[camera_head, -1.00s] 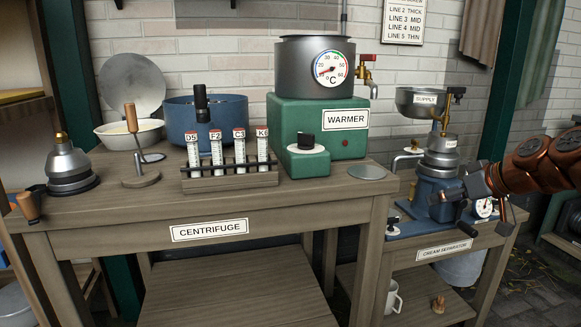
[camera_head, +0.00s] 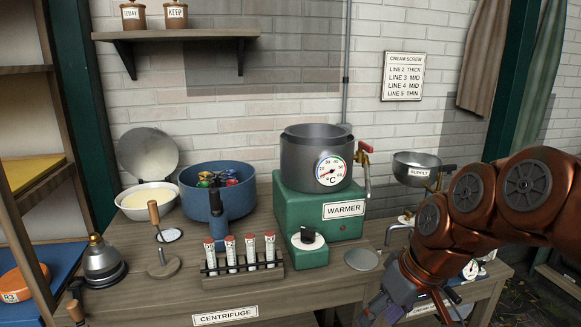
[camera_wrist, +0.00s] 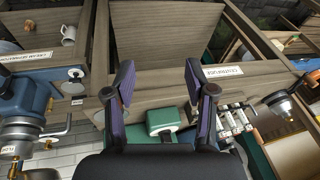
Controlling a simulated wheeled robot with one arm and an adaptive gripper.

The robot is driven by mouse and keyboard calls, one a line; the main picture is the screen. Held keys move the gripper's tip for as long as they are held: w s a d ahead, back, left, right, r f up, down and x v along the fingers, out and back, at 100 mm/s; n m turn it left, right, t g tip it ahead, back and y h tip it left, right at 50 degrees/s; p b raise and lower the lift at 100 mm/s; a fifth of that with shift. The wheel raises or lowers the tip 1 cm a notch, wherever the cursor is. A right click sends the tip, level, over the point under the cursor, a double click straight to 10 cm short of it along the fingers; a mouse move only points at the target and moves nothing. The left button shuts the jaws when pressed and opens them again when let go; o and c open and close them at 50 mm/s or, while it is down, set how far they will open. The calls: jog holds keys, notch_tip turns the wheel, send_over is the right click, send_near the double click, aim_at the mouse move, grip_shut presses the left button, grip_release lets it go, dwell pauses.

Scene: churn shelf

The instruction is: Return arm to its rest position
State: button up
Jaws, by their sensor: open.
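My copper-coloured arm reaches in from the right edge of the head view, in front of the cream separator bench. My gripper (camera_wrist: 159,82) shows in the wrist view with its two purple-grey fingers spread wide and nothing between them. In the head view the gripper hangs low at the bottom right, partly cut off by the frame's lower edge, so its fingertips are hard to make out there. In the wrist view, the wooden bench and the green warmer base (camera_wrist: 164,117) lie beyond the fingers, apart from them.
The bench holds a rack of capped tubes (camera_head: 242,262), a blue centrifuge (camera_head: 240,195), the green warmer (camera_head: 300,215) with its pot (camera_head: 310,165), a cream bowl (camera_head: 148,203) and a burner-like metal piece (camera_head: 102,262). The supply bowl (camera_head: 416,170) stands close behind my arm.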

jog(key=s+d+r+m+g+h+p, duration=0.1)
jog(key=s+r+m+g+p, duration=0.1)
jog(key=s+p, duration=0.5)
jog(key=s+d+r+m+g+h+p, duration=0.2)
jog(key=s+r+p, duration=0.2)
jog(key=s+p, duration=0.4)
jog(key=s, duration=0.4)
jog(key=shift+s+r, duration=0.25)
jog(key=shift+d, duration=0.2)
